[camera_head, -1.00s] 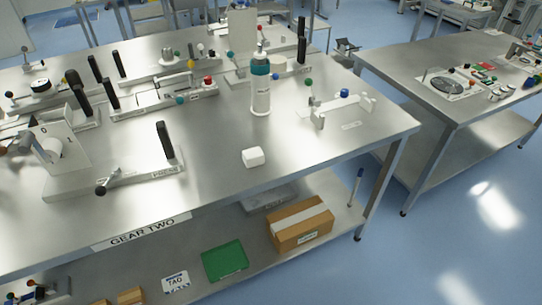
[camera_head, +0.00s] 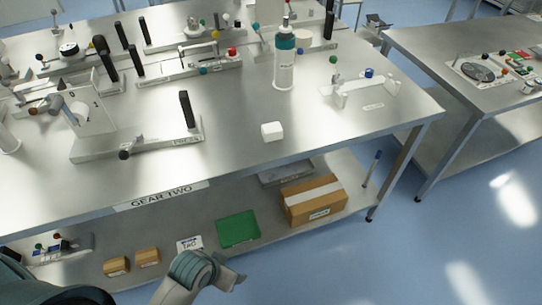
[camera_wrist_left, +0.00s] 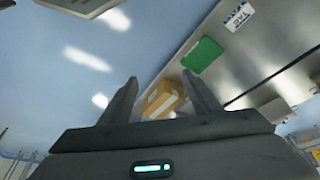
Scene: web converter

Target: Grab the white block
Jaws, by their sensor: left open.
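The white block (camera_head: 272,131) lies on the steel table top (camera_head: 230,150) near its front edge, right of the press fixture. My left arm comes in at the bottom left of the head view, and its gripper (camera_head: 232,275) is in front of the table, below the top and well short of the block. In the left wrist view the two fingers of my left gripper (camera_wrist_left: 162,95) are apart with nothing between them; the lower shelf and floor show beyond. The block is not in the wrist view. My right gripper is not in view.
A bottle with a teal collar (camera_head: 285,60) stands behind the block. The press fixture (camera_head: 140,140) is to its left, a small bracket fixture (camera_head: 362,90) to its right. A cardboard box (camera_head: 313,203) and green tray (camera_head: 238,230) sit on the lower shelf.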

